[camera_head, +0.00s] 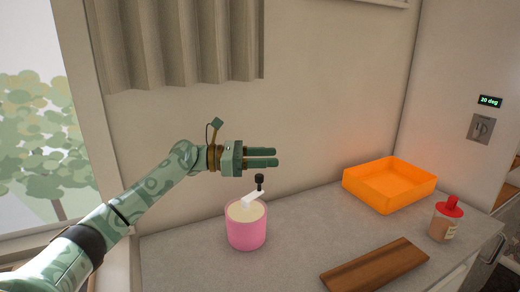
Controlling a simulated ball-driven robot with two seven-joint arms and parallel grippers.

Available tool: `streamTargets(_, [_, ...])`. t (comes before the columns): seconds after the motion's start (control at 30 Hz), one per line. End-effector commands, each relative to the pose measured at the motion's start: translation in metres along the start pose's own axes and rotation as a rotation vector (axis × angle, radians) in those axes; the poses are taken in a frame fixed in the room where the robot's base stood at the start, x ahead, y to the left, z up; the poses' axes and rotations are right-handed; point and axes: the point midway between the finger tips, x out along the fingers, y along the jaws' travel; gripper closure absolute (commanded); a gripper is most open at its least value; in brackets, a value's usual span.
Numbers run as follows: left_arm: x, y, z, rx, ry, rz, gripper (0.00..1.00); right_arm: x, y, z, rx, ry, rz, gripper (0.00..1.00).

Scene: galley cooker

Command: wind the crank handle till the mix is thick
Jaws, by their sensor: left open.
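A pink pot (247,232) stands on the grey counter, with a pale mix (243,213) showing at its top. A white crank arm (252,197) rises at a slant from the pot and carries a black knob handle (260,182) at its outer end. My left gripper (276,157) is open and empty, its fingers pointing right. In the picture it shows just above the crank handle, apart from it. How thick the mix is cannot be told. My right gripper is not in view.
An orange tray (408,198) stands at the back right of the counter (300,235). A bottle with a red cap (445,222) is at the right, and a brown wooden board (375,267) lies in front. A curtain (180,40) hangs above. The counter around the pot is clear.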

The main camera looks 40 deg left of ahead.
Motion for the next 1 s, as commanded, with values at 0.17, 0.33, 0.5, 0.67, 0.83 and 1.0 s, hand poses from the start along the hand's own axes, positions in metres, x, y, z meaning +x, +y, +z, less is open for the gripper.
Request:
streamTargets(0.17, [-0.006, -0.046, 0.022, 0.001, 0.005, -0.003, 0.55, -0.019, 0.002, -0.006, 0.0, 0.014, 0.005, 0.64])
streamTargets(0.33, [-0.009, -0.075, 0.033, -0.002, 0.002, -0.001, 0.55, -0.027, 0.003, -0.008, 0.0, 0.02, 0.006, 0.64])
streamTargets(0.5, [-0.01, -0.087, 0.038, -0.002, 0.001, 0.0, 0.55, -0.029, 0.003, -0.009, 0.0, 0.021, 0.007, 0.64])
streamTargets(0.67, [-0.01, -0.089, 0.038, -0.002, -0.001, 0.001, 0.55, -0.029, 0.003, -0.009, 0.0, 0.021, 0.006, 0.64])
streamTargets(0.83, [-0.01, -0.089, 0.038, -0.002, 0.0, 0.0, 0.57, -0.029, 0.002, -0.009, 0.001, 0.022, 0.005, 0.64])
streamTargets(1.0, [-0.009, -0.098, 0.046, -0.049, -0.012, -0.008, 0.57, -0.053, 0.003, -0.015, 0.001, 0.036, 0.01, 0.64])
